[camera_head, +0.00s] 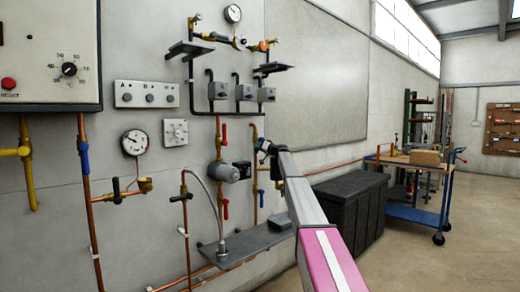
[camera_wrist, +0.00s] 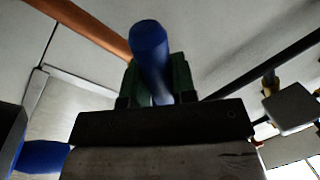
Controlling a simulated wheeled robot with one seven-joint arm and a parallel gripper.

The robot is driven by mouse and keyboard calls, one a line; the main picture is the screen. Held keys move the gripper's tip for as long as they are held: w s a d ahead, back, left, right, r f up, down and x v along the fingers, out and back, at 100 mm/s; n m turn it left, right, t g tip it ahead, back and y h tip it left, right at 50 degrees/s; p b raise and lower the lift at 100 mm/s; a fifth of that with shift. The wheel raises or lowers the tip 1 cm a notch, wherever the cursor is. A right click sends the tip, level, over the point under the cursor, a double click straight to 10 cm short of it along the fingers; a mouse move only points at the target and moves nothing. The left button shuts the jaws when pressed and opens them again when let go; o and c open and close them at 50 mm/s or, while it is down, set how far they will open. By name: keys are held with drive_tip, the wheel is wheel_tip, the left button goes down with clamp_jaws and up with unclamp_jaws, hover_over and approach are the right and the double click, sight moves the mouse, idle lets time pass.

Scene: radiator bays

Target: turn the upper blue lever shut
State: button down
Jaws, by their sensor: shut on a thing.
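The upper blue lever (camera_wrist: 150,45) stands between the two dark green fingers of my gripper (camera_wrist: 157,85) in the wrist view. The fingers are shut on it, and its rounded end sticks out past them. In the head view my gripper (camera_head: 267,150) is at the upper part of a thin copper pipe, right of the grey pump. A bit of blue (camera_head: 263,143) shows there, but my arm and gripper hide most of the lever and its valve. A lower blue lever (camera_head: 261,198) hangs on the same pipe.
Red levers (camera_head: 224,133) and a grey pump (camera_head: 224,171) are close on the left. A grey shelf (camera_head: 240,243) juts out below. A dark chest (camera_head: 345,205) and a blue trolley (camera_head: 413,213) stand to the right. The floor in front is clear.

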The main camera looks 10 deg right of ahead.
drive_tip(key=m, duration=0.2)
drive_tip(key=a+r+m+t, duration=0.1)
drive_tip(key=m, duration=0.1)
drive_tip(key=s+m, duration=0.1)
drive_tip(key=m, duration=0.1)
drive_tip(key=shift+a+r, duration=0.15)
drive_tip(key=shift+r, duration=0.15)
drive_tip(key=m, duration=0.2)
drive_tip(key=r+m+t+h, duration=0.1)
drive_tip(key=m, duration=0.1)
drive_tip(key=shift+s+a+r, duration=0.1)
drive_tip(key=shift+s+a, duration=0.05)
drive_tip(key=shift+a, duration=0.05)
drive_tip(key=shift+r+m+t+h, duration=0.25)
drive_tip(key=shift+r+m, duration=0.05)
drive_tip(key=shift+m, duration=0.6)
drive_tip(key=shift+r+m+t+h, duration=0.25)
drive_tip(key=shift+m, duration=0.65)
drive_tip(key=c, duration=0.9)
unclamp_jaws()
drive_tip(key=shift+c, duration=0.2)
drive_tip(key=v, duration=1)
drive_tip(key=shift+s+d, duration=0.25)
drive_tip(key=shift+s, duration=0.05)
